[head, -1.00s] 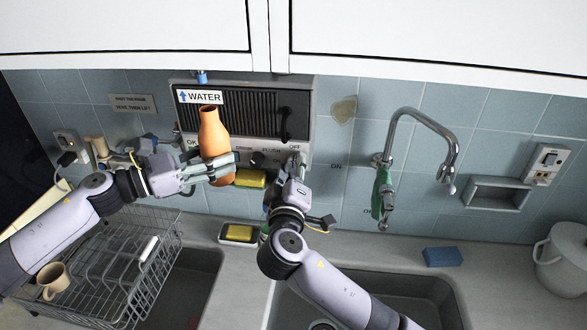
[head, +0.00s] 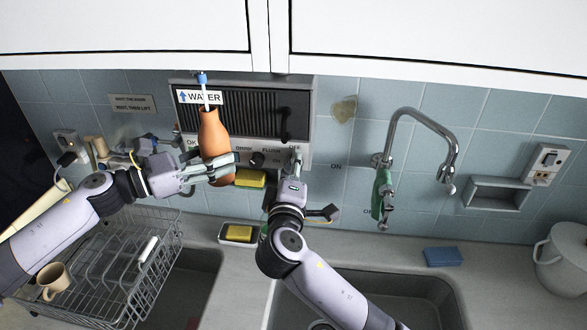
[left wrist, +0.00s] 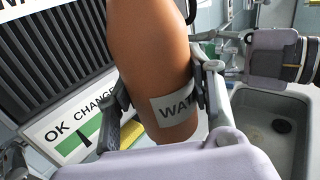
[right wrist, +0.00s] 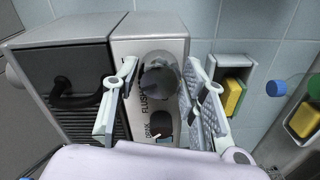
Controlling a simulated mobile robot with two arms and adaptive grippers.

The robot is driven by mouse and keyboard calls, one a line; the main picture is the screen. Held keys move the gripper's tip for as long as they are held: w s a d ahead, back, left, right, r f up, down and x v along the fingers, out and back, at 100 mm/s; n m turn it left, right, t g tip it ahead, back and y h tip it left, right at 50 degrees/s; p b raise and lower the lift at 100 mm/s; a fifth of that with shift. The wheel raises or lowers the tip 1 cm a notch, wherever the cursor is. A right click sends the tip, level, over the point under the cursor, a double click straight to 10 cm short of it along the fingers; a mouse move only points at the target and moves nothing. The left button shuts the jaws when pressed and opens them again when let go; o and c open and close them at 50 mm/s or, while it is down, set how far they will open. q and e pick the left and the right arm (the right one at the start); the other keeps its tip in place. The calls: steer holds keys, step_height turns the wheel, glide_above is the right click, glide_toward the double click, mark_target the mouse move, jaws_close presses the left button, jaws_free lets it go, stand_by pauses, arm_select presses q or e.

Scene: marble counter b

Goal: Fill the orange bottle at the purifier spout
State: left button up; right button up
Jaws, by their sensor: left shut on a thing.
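The orange bottle (head: 213,135) stands upright in front of the purifier (head: 300,115), its open mouth below the blue-tipped spout (head: 201,79). A thin pale stream runs from the spout down to the bottle's mouth. My left gripper (head: 222,168) is shut around the bottle's lower body; the left wrist view shows the bottle (left wrist: 155,65) between both fingers, with a partly hidden label. My right gripper (head: 296,168) is at the panel's right end. In the right wrist view its fingers (right wrist: 160,95) are apart, either side of a dark knob (right wrist: 158,78) near the word FLUSH.
A chrome tap (head: 425,120) with a green cloth (head: 381,190) is to the right. Below are the sink (head: 390,290), a yellow sponge (head: 239,232) and a blue sponge (head: 443,256). A wire rack (head: 150,280) with a mug (head: 54,279) is at lower left.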

steer(key=shift+o, duration=1.3)
steer(key=shift+s, duration=0.1)
steer(key=s+a, duration=0.1)
steer(key=s, duration=1)
steer(key=shift+s+a, duration=0.35)
steer(key=shift+r, duration=0.1)
steer(key=w+d+n, duration=0.1)
steer(key=w+n, duration=1)
steer(key=n, duration=0.2)
steer(key=shift+w+d, duration=0.3)
steer(key=shift+w, duration=0.1)
